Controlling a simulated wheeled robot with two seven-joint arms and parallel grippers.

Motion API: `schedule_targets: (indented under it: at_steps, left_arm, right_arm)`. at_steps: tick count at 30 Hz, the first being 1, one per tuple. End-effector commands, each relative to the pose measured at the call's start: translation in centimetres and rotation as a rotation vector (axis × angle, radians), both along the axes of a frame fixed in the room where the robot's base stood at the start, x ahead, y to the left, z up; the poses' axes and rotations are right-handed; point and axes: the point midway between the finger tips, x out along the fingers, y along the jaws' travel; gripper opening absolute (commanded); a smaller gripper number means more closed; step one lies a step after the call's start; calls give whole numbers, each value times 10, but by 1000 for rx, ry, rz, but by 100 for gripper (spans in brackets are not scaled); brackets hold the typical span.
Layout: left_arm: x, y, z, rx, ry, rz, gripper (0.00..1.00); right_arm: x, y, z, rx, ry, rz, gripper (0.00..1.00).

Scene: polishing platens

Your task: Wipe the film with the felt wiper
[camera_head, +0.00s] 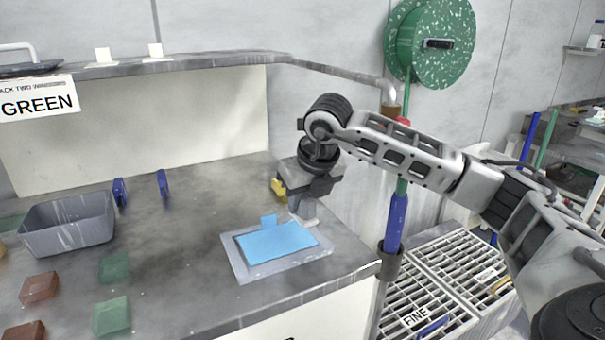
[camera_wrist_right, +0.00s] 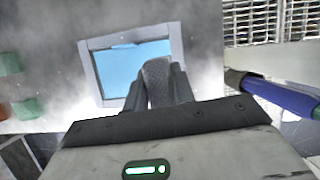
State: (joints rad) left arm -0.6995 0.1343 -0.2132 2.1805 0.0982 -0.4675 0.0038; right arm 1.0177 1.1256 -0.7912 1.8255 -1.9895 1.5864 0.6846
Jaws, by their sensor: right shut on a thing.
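A blue film (camera_head: 275,242) with a small tab at its far edge lies on a grey plate (camera_head: 243,272) near the right front of the bench. It also shows in the wrist view (camera_wrist_right: 118,72). My right gripper (camera_head: 300,206) is at the plate's far right corner, pointing down. It is shut on a grey piece, seemingly the felt wiper (camera_wrist_right: 157,80), which stands between the fingers in the wrist view and overlaps the film's edge there. I cannot tell whether the wiper touches the film. My left gripper is not in view.
A grey bin (camera_head: 68,240), green blocks (camera_head: 112,315) and reddish blocks (camera_head: 39,288) are on the left. Blue clips (camera_head: 163,183) stand farther back. A yellow thing (camera_head: 277,187) is partly hidden behind my gripper. A blue-handled rod (camera_head: 395,222) stands at the bench's right edge.

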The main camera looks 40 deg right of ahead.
Motion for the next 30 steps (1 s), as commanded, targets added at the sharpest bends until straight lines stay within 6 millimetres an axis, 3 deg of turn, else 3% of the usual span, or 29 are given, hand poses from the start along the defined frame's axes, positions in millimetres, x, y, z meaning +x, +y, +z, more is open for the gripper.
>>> schedule_targets:
  at_steps: [12, 30]
  left_arm:
    - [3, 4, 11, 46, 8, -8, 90]
    - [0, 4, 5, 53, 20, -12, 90]
  right_arm:
    - [-2, -3, 38, 0, -2, -5, 4]
    - [-2, -3, 38, 0, -2, -2, 4]
